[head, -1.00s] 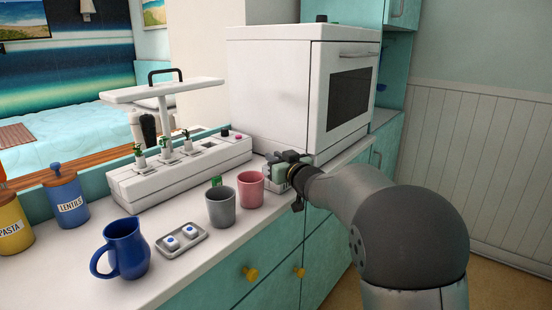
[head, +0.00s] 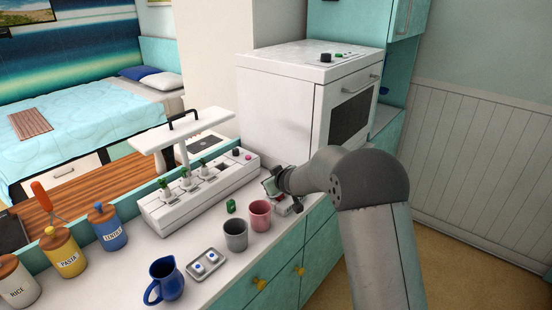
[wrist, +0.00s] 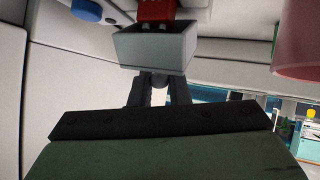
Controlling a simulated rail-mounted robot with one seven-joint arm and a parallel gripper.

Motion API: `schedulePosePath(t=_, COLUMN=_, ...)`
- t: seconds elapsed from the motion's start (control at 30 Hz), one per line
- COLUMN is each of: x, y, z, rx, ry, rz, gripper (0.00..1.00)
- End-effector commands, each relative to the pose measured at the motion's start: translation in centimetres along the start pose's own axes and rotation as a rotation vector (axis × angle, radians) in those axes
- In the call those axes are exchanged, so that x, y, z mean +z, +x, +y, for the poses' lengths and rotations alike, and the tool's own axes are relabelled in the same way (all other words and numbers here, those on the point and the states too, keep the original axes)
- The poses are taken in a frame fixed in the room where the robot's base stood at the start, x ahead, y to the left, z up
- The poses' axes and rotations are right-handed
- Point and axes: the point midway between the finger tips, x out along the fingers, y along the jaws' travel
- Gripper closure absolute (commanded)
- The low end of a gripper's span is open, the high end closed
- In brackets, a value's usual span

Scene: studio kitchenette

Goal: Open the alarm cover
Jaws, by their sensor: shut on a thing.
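The alarm is a small box (head: 286,208) with some red on it, at the counter's front edge between the pink mug and the white oven. Its pale, greenish cover (head: 268,187) stands tilted up above it. The cover shows in the wrist view as a grey-white box shape (wrist: 155,50) with a red part (wrist: 157,10) beyond it. My gripper (head: 277,182) is shut on the cover's edge; its fingers (wrist: 158,88) meet that edge in the wrist view. My arm hides part of the alarm.
A pink mug (head: 260,215) and grey mug (head: 236,235) stand close on the left, with a small green object (head: 231,206) behind. The white oven (head: 300,110) stands just behind. A white planter (head: 200,195), small tray (head: 206,264) and blue jug (head: 166,281) lie further left.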

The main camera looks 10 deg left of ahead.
Motion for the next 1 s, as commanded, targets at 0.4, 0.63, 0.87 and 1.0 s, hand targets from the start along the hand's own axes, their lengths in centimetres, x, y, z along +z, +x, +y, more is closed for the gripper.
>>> schedulePosePath(t=0.4, x=-1.6, y=1.2, z=-0.6, rx=-0.003, ry=-0.122, rz=-0.304, gripper=1.0)
schedulePosePath(t=0.63, x=-1.2, y=2.9, z=-1.3, rx=-0.003, ry=-0.208, rz=-0.501, gripper=1.0)
schedulePosePath(t=0.87, x=-0.7, y=4.3, z=-1.9, rx=-0.001, ry=-0.285, rz=-0.683, gripper=1.0)
schedulePosePath(t=1.0, x=-0.6, y=4.6, z=-2.1, rx=-0.002, ry=-0.314, rz=-0.751, gripper=1.0)
